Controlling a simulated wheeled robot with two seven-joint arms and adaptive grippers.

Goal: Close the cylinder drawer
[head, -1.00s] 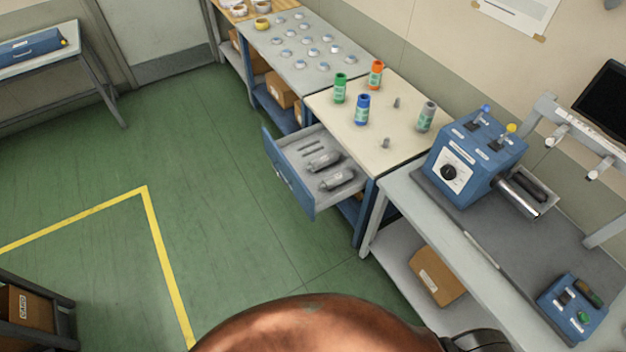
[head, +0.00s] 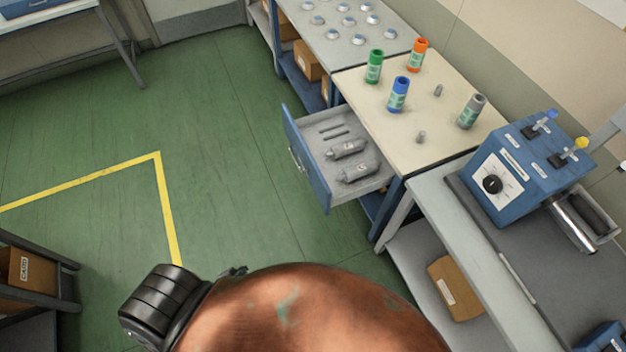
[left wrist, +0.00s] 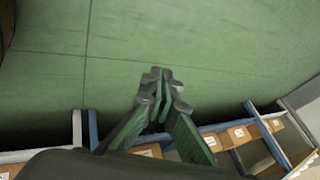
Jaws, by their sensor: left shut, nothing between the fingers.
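The cylinder drawer (head: 308,165) has a blue front with a handle and stands pulled out from under the cream-topped table (head: 440,115). Two grey cylinders (head: 357,172) and a few thin slots show inside it. My left gripper (left wrist: 161,76) shows in the left wrist view with its fingers together, empty, above green floor. The drawer cannot be made out in that view. In the head view, dark parts of my own show beside a copper-coloured dome at the bottom; the fingers are not clear there. My right gripper is not in view.
Green, blue, orange and grey bottles (head: 398,95) stand on the cream top. A blue machine (head: 520,165) sits on the bench to the right. Shelves with cardboard boxes (left wrist: 238,135) line the left wrist view's lower edge. Floor left of the drawer is clear.

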